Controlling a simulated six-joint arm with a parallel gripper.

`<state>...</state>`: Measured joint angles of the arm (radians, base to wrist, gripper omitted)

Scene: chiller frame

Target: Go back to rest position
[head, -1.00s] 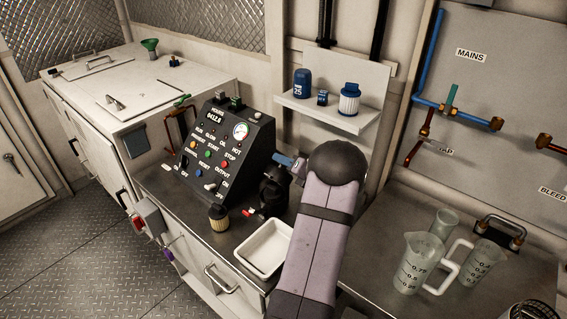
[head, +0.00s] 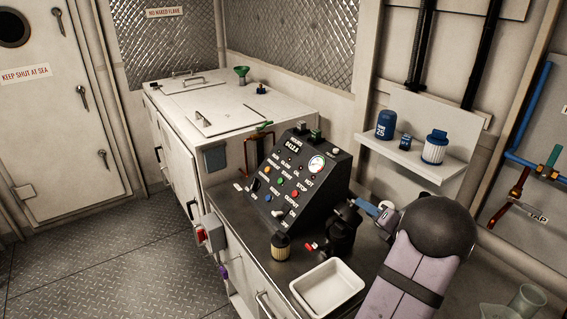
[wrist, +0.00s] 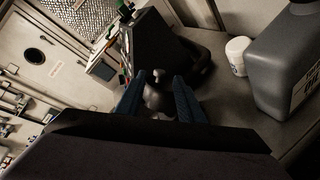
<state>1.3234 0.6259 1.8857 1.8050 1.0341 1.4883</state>
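My gripper (head: 366,208) is at the right part of the head view, at the end of my lilac and black arm. Its blue fingers point left, close to the upper part of a black filter housing (head: 341,238) on the bench; whether they touch it I cannot tell. In the wrist view my gripper (wrist: 160,84) has its two blue fingers apart, with a clear gap. A pale grey rounded thing shows in that gap, apparently beyond the fingers; I cannot tell what it is.
A black control panel (head: 296,180) stands on the bench left of the housing. A small filter (head: 280,246) and a white tray (head: 327,288) are in front. A wall shelf (head: 415,160) holds blue items. In the wrist view a grey canister (wrist: 287,70) and white tub (wrist: 237,55) stand right.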

